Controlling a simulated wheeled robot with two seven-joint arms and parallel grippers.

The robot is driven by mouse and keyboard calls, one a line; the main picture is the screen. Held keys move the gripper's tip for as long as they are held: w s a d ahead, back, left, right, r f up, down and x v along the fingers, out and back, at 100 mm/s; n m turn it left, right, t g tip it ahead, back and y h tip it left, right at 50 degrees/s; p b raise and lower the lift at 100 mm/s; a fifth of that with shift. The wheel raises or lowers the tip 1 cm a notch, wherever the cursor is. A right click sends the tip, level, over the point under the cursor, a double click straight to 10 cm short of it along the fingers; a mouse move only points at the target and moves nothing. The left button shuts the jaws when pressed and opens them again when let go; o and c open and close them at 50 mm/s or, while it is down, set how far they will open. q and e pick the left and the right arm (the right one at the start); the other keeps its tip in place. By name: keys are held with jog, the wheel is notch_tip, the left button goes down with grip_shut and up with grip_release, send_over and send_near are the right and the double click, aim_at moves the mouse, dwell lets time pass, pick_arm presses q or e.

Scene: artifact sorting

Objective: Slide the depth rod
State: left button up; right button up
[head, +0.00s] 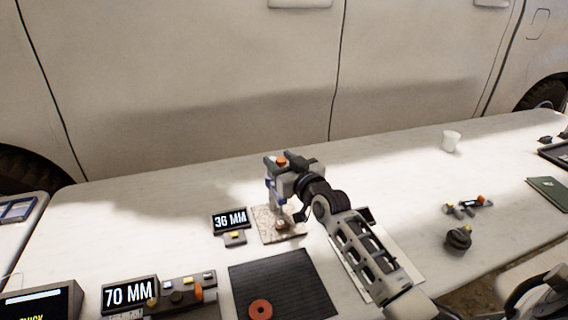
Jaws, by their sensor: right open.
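My right gripper (277,183) is open and reaches in from the lower right, over a small stone-patterned pad (267,231). An orange knob (281,161) shows at the top of the depth gauge, right at the gripper; the gripper and wrist hide most of the gauge and its rod. I cannot tell whether the fingers touch it. A small brownish piece (282,224) is on the pad below. My left gripper is not in view.
A second display (129,294) reads "70 MM", with a grey device (183,292) beside it. A black ribbed mat (289,283) holds an orange-red ring (260,309). A dark knobbed object (458,238), small parts (469,205) and a white cup (451,141) are at right. The table's back is clear.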

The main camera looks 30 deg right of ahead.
pick_arm(q)
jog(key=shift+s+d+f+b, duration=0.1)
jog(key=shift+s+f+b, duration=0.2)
jog(key=shift+b, duration=0.2)
pick_arm(e)
jog(key=s, duration=1.6)
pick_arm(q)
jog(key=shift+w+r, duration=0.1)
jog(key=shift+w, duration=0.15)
pick_arm(e)
jog(key=shift+a, duration=0.1)
